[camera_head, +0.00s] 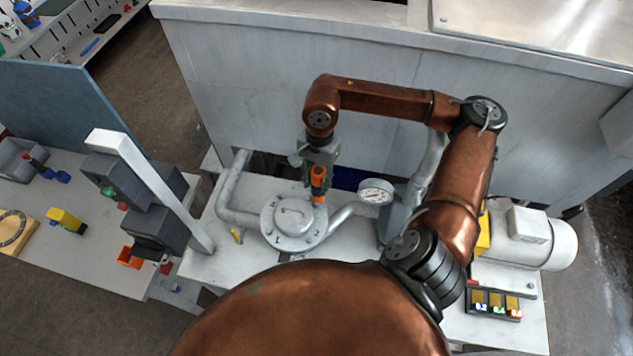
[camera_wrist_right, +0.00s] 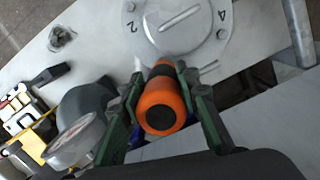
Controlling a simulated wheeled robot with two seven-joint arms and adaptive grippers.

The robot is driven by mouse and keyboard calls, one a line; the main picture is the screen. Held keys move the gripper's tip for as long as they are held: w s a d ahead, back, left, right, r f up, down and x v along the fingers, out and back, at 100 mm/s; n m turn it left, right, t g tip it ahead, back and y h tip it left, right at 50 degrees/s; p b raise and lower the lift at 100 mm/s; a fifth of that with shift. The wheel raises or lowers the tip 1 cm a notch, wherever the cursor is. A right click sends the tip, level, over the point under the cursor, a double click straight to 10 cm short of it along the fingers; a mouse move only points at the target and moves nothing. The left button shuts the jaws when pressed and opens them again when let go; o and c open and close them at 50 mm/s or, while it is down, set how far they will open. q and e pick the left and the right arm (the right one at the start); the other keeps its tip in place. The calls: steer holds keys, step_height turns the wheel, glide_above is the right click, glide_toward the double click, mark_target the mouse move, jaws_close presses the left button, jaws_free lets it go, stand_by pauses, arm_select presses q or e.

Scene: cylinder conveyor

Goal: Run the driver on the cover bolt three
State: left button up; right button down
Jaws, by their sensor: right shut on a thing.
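The round grey cover (camera_head: 292,216) lies on the pipe fitting on the white bench, with numbers marked around its rim. My right gripper (camera_head: 319,178) is shut on the orange and black driver (camera_head: 318,186), held upright at the cover's upper-right edge. In the wrist view the driver (camera_wrist_right: 162,106) points at the rim between the 2 and the 4. Its tip and the bolt under it are hidden, so I cannot tell if they touch. My left gripper is not in view.
A pressure gauge (camera_head: 376,192) stands close to the right of the driver. Grey pipes (camera_head: 232,192) run beside the cover. A motor (camera_head: 538,240) and a tray of marked blocks (camera_head: 494,304) are at right. A white post (camera_head: 150,188) stands at left.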

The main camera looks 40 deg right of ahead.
mark_target(316, 173)
steer(key=shift+s, duration=0.1)
stand_by(0.4)
steer(key=shift+r+p, duration=0.55)
steer(key=shift+r, duration=1.15)
steer(key=shift+r, duration=0.1)
